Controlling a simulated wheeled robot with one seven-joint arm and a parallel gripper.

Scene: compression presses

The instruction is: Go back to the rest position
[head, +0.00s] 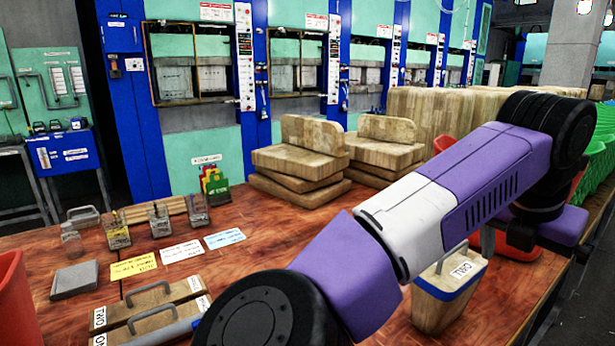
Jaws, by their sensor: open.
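My purple and white arm crosses the head view from the bottom middle up to the right, above the wooden table (262,262). My gripper is not visible in the head view; the far end of the arm bends down at the right, and what lies beyond it is hidden.
Wooden block stacks (303,160) stand at the back of the table. Small glass jars (116,231), coloured label cards (181,251) and handled wooden lids (150,303) lie at left. A red bin (14,305) is at the left edge. Blue-green presses (195,110) line the back.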

